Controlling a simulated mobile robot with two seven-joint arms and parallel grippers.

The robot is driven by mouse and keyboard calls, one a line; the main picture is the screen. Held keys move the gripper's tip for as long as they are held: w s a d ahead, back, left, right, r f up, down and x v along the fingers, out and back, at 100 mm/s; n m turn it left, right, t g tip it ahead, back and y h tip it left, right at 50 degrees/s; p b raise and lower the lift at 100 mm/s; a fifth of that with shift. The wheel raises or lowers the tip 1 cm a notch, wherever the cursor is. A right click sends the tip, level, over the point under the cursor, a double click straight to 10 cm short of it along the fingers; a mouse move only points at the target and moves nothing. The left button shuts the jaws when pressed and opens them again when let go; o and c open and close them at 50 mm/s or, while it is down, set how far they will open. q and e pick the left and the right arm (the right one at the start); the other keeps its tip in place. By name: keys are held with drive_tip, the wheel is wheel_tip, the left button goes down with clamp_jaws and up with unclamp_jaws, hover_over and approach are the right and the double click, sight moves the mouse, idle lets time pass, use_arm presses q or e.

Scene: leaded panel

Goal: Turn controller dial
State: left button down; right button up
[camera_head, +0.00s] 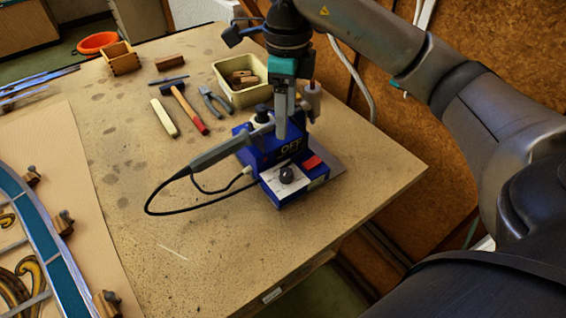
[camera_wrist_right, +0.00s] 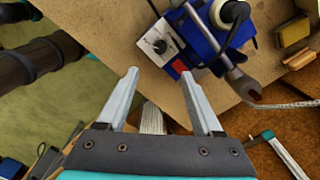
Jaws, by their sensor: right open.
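The blue controller (camera_head: 262,150) stands near the table's right edge, with "OFF" on its upper face. Its black dial (camera_head: 286,174) sits on a pale front plate. The dial also shows in the right wrist view (camera_wrist_right: 160,46), just beyond and between the fingertips. My right gripper (camera_head: 283,132) comes down over the back of the controller, apart from the dial. In the right wrist view its jaws (camera_wrist_right: 159,76) are open with nothing between them. A red switch (camera_head: 312,163) is beside the dial plate. My left gripper is not in view.
A grey soldering iron (camera_head: 219,153) lies at the controller's left, its black cable looping over the table (camera_head: 200,250). A cream bin (camera_head: 240,93) of wood blocks, pliers (camera_head: 214,104) and a hammer (camera_head: 187,108) lie behind. The leaded panel (camera_head: 45,240) is at left. Table front is clear.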

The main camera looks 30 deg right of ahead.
sight(286, 172)
wheel_tip(286, 172, down, 15)
drive_tip(key=shift+d+f+b, duration=0.1)
drive_tip(key=shift+b, duration=0.35)
clamp_jaws()
idle(0.6)
